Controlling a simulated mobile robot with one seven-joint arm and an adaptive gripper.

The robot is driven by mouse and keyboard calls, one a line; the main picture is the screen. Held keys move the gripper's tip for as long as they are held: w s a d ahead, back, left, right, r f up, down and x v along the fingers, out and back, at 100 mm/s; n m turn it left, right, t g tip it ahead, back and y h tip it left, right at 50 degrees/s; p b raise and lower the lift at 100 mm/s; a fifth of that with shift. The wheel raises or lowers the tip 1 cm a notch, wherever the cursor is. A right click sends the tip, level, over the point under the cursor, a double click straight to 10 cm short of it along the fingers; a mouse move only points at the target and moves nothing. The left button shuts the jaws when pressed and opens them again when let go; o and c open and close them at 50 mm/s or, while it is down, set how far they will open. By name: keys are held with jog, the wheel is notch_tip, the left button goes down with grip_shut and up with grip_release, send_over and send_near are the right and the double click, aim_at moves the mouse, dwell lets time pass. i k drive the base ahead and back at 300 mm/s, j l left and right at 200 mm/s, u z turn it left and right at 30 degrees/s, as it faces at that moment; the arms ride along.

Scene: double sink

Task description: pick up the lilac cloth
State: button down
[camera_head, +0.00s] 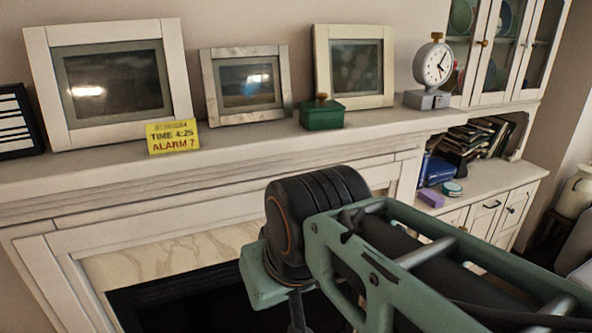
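A small lilac block-like thing (431,197) lies on the white cabinet top at the right, near the front edge. It is the only lilac thing I see, and it may be the folded cloth; it is too small to tell. My green and black arm reaches in from the lower right and crosses in front of the fireplace. The arm's end drops out at the bottom edge, and I do not see the gripper's fingers. Nothing of my arm touches the lilac thing.
The cabinet top (484,181) also holds a round teal tin (452,189), blue books (437,171) and a heap of books (470,140). The mantel (240,142) bears frames, a green box (322,117), a yellow sign (172,136) and a clock (433,66).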

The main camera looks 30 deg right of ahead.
aim_at(432, 199)
jog(key=z, duration=1.75)
jog(key=i+l+u, duration=0.1)
jog(key=i+l, duration=0.25)
jog(key=i, duration=0.3)
jog(key=i+l+u, duration=0.15)
jog(key=i+l, duration=0.2)
jog(key=i, duration=0.3)
jog(key=i+l+u, duration=0.1)
jog(key=i+l, duration=0.35)
jog(key=i, duration=0.2)
jog(key=i+l, duration=0.85)
jog(key=k+j+u, duration=0.15)
jog(key=j, duration=0.15)
